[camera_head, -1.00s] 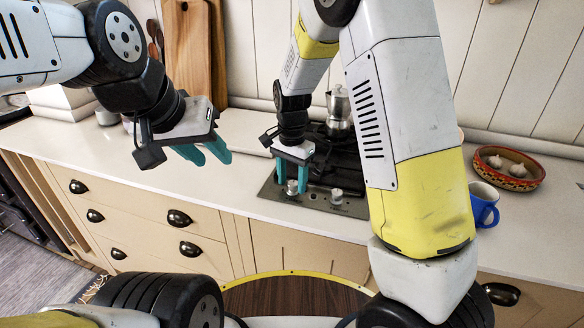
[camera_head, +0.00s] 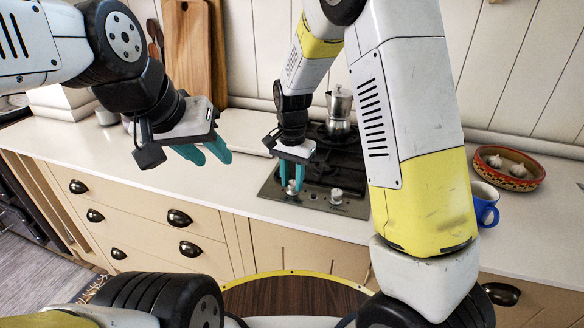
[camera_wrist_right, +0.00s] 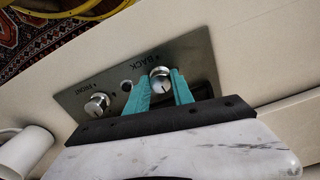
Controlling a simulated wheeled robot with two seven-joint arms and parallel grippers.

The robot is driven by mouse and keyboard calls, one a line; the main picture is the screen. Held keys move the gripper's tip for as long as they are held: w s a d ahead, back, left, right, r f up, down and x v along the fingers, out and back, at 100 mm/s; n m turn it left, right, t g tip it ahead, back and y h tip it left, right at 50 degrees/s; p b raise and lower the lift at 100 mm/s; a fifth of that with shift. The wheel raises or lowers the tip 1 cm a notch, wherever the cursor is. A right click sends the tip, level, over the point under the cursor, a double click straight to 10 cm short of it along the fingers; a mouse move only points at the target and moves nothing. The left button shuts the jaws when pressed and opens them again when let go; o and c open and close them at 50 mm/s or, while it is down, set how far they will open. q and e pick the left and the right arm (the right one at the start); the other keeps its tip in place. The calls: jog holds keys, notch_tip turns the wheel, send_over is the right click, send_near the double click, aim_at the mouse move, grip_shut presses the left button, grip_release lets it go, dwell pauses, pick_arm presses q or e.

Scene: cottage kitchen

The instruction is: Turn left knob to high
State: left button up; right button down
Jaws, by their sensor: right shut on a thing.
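The left knob (camera_head: 292,187) is a small silver knob on the front strip of the stove (camera_head: 316,199). My right gripper (camera_head: 291,183) points down at it, its teal fingers on either side. In the right wrist view the left knob (camera_wrist_right: 160,84) sits between the two fingertips, beside the label "BACK", with a dark pointer mark on its face; the gripper is shut on it. The other knob (camera_head: 336,195) stands free to the right; it also shows in the wrist view (camera_wrist_right: 97,104). My left gripper (camera_head: 211,157) is open and empty above the counter.
A moka pot (camera_head: 340,108) stands on the stove's back. Cutting boards (camera_head: 187,52) lean at the wall. The white counter (camera_head: 120,150) on the left is mostly clear.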

jog(key=n, duration=0.4)
jog(key=shift+d, duration=0.1)
jog(key=n, duration=0.8)
jog(key=shift+w+d, duration=0.1)
jog(key=shift+d, duration=0.05)
jog(key=shift+n, duration=2.1)
jog(key=c, duration=1.1)
grip_release()
jog(key=shift+r, duration=0.1)
